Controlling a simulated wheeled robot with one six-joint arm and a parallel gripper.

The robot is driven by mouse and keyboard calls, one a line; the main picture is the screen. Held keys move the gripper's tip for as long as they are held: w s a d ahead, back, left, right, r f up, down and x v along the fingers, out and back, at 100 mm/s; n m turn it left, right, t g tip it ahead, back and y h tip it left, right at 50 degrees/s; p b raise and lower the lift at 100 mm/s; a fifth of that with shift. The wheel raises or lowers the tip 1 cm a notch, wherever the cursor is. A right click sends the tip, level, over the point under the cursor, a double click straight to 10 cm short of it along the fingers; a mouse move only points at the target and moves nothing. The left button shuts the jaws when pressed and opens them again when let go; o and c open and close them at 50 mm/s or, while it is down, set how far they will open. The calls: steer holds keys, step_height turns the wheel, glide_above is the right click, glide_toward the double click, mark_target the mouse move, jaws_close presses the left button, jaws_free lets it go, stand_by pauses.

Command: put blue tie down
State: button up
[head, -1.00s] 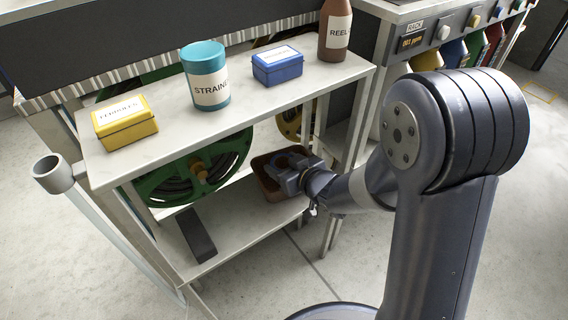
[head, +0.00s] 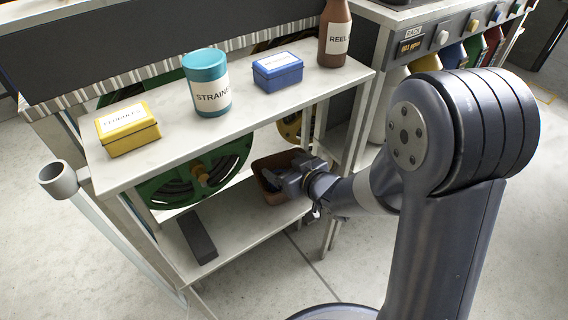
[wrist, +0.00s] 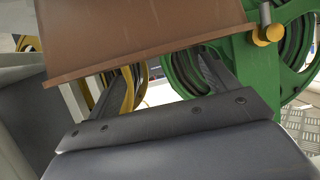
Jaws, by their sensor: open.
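No blue tie can be made out in either view. My gripper (head: 278,180) is at the brown bin (head: 265,192) on the lower shelf, reaching in from the right. In the wrist view my gripper's dark fingers (wrist: 160,85) stand apart, with no held thing visible between them. The brown bin (wrist: 140,35) fills the top of that view, close to the fingers. The inside of the bin is mostly hidden by my gripper in the head view.
The upper shelf (head: 185,125) holds a yellow box (head: 127,130), a teal canister (head: 207,85), a blue box (head: 278,72) and a brown bottle (head: 335,35). A green reel (head: 230,160) and a dark block (head: 197,235) are below. A shelf leg stands close to my wrist.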

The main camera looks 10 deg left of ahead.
steer(key=p+v, duration=0.2)
steer(key=v, duration=0.9)
